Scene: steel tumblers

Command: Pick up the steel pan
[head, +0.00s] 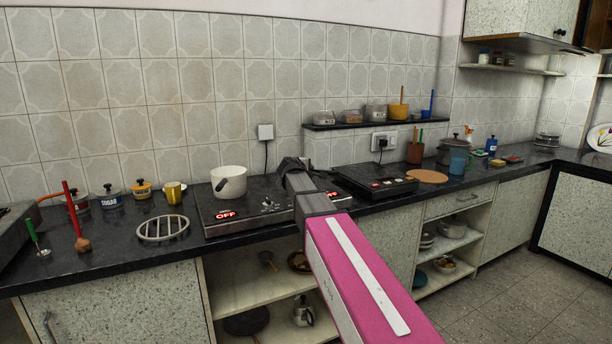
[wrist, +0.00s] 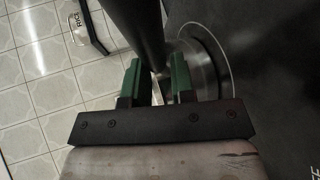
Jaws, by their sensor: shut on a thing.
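In the wrist view, a round shiny steel pan (wrist: 205,62) lies just beyond my green fingers, over the dark surface. A thick black handle (wrist: 138,25) runs from the top edge down to the gap between the fingers. My gripper (wrist: 157,78) is shut on this handle, as far as the view shows. The exact contact is partly hidden in shadow. In the head view my gripper (head: 291,166) is over the back right of the left cooktop, and my arm hides the pan there.
A white pot (head: 229,183) stands on the left cooktop (head: 245,218), left of my gripper. A second cooktop (head: 374,181) is to the right. A wall shelf (head: 350,125) with containers is above and behind.

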